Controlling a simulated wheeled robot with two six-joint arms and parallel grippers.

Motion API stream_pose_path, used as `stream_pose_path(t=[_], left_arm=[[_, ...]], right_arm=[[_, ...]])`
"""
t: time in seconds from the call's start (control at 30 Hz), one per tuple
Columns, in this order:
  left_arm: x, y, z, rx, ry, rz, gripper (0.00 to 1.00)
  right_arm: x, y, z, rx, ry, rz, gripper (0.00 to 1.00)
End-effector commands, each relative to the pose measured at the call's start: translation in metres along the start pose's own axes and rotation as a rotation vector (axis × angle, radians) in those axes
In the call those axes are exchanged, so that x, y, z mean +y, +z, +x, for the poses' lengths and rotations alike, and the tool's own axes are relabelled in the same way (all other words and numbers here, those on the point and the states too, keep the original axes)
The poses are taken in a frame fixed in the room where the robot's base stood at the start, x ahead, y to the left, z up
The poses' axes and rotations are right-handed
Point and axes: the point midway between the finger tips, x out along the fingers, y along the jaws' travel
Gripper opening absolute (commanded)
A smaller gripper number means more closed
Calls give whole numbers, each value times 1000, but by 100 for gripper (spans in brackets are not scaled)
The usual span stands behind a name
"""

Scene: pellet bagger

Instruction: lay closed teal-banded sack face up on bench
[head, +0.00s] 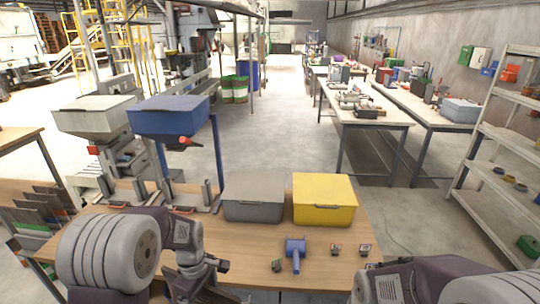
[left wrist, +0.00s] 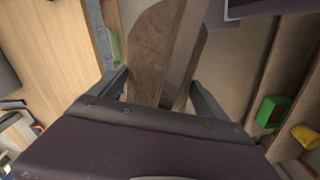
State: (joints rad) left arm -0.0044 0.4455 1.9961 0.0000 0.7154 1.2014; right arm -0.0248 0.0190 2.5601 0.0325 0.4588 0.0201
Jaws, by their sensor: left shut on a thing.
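In the left wrist view my left gripper (left wrist: 159,77) has its fingers on both sides of a brown, streaked, flat thing (left wrist: 150,50). It is shut on this thing, which runs up out of the top of the picture. I see no teal band on it and cannot tell whether it is the sack. In the head view my left arm reaches over the near left of the wooden bench (head: 330,272), and what it holds is not clear there. My right arm shows at the bottom right, but its gripper is out of view.
A grey lidded bin (head: 253,210) and a yellow lidded bin (head: 323,213) stand at the bench's back edge. A blue tool (head: 295,248) lies mid-bench among a few small items. A blue hopper (head: 168,117) stands behind left. A slotted rack (head: 45,215) holds panels at far left.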

Motion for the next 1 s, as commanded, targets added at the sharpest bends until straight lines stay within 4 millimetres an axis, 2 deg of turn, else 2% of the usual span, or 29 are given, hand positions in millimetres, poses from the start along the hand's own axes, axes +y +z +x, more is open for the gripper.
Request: stream_pose_path(t=[0.03, 0.23, 0.6, 0.8, 1.0], left_arm=[[-3, 1, 7, 0, -1, 53, 14], [-15, 4, 22, -2, -3, 351, 14], [-27, 9, 32, 4, 3, 993, 14], [-24, 8, 32, 15, 11, 1169, 14], [-24, 8, 32, 15, 11, 1201, 14]], right_arm=[[0, 1, 6, 0, 0, 0, 48], [0, 2, 16, 0, 0, 0, 48], [0, 2, 16, 0, 0, 0, 48], [0, 2, 16, 0, 0, 0, 48], [0, 2, 16, 0, 0, 0, 48]])
